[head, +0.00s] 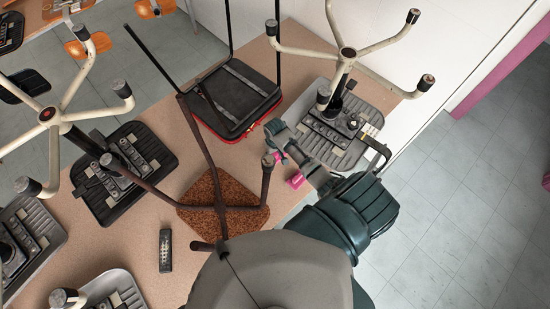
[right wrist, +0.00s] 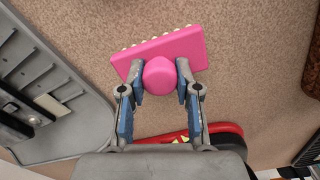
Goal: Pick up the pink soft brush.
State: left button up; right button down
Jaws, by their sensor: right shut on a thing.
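The pink soft brush (head: 296,181) shows in part in the head view, beside my right gripper (head: 289,164) and partly hidden by it. In the right wrist view, the brush (right wrist: 165,50) has a flat pink block with a row of pale bristle tips along its far edge and a round pink knob facing me. My right gripper (right wrist: 160,77) is shut on the knob, one finger on each side. The brush is over the tan speckled table (head: 140,215); I cannot tell if it touches it. My left gripper is not in view.
Upturned chairs with cream legs (head: 348,52) and brown legs (head: 223,205) crowd the table. A grey ribbed seat (head: 335,155) and a red-edged black seat (head: 240,95) are near my right gripper. A dark remote-like object (head: 165,250) lies at the front. Tiled floor is clear at right.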

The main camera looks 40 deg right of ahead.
jog(key=shift+s+d+f, duration=0.1)
notch_tip(320, 180, up, 10)
dwell(0.4)
